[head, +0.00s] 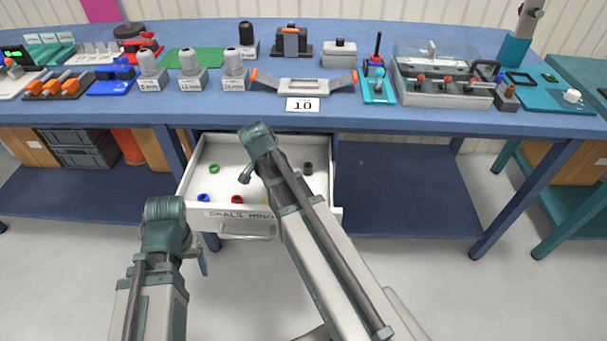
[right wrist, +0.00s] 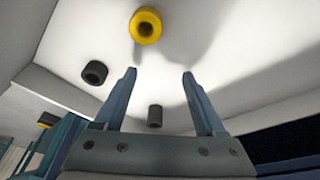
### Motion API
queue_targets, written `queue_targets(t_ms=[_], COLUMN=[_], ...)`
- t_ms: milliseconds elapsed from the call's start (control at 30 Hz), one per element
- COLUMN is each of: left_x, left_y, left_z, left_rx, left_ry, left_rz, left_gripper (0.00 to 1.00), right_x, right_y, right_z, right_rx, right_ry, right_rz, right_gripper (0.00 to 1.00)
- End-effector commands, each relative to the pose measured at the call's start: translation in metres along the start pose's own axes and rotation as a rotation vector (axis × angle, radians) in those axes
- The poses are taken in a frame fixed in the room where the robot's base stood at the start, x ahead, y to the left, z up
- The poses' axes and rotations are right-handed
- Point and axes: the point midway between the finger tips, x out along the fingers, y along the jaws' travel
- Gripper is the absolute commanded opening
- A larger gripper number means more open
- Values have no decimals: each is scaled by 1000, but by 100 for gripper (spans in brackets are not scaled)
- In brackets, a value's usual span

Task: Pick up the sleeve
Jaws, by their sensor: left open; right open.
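Several small ring-shaped or tubular parts lie in the open white drawer (head: 203,215); I cannot tell which one is the sleeve. In the head view they include a green ring (head: 214,169), a blue one (head: 203,198), a red one (head: 237,199) and a dark one (head: 308,168). In the right wrist view a yellow ring (right wrist: 146,25) lies beyond my right gripper (right wrist: 160,75), with dark tubular parts at left (right wrist: 95,73) and between the fingers' bases (right wrist: 155,116). The right gripper is open and empty inside the drawer. My left gripper (head: 203,264), partly hidden, is outside, before the drawer.
The blue workbench (head: 230,113) above the drawer is crowded with fixtures, motor-like parts and a handled bar (head: 303,87). The drawer walls stand close around my right gripper. A lower shelf (head: 400,195) at right is clear.

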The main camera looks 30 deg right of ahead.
Motion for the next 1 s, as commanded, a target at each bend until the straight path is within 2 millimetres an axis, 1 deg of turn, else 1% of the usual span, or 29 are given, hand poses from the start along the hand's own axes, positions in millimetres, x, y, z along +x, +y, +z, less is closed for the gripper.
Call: queue_targets(t_ms=[33,100,300,400,667,767,867,1000], left_x=[0,0,0,0,0,0,0,0], left_y=[0,0,0,0,0,0,0,0], left_z=[0,0,0,0,0,0,0,0], left_rx=[0,0,0,0,0,0,0,0], left_ry=[0,0,0,0,0,0,0,0], left_rz=[0,0,0,0,0,0,0,0], left_gripper=[78,78,78,78,78,78,78,78], right_x=[2,6,14,16,18,19,22,29], right_y=[-1,-1,-1,-1,0,-1,-1,-2], right_z=[-9,-22,-51,-59,-63,-69,-81,-103], right_rx=[3,4,1,-1,-2,-1,0,1], right_ry=[0,0,0,0,0,0,-1,-1], right_rz=[1,2,1,0,0,0,1,1], right_gripper=[72,72,72,72,72,72,72,72])
